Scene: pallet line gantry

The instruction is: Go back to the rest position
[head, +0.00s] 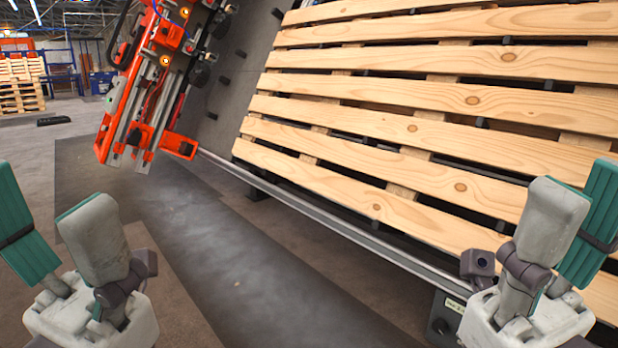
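My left gripper (48,195) is at the lower left of the head view. Its grey finger and its green-padded finger stand apart, with nothing between them. My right gripper (583,182) is at the lower right, in front of the pallet's near corner in the picture. One finger shows its grey back and the other its green pad; it looks open, and I see nothing held. Both grippers point upward in the picture. The wooden pallet (400,127) fills the upper right, and its right part runs out of view.
A metal rail (330,220) runs along the pallet's near edge. An orange gantry machine (150,85) stands at the upper left. A dark box with a label (446,318) sits under the rail beside my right gripper. Dark floor (240,265) between my grippers is clear. Stacked pallets (20,85) stand far left.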

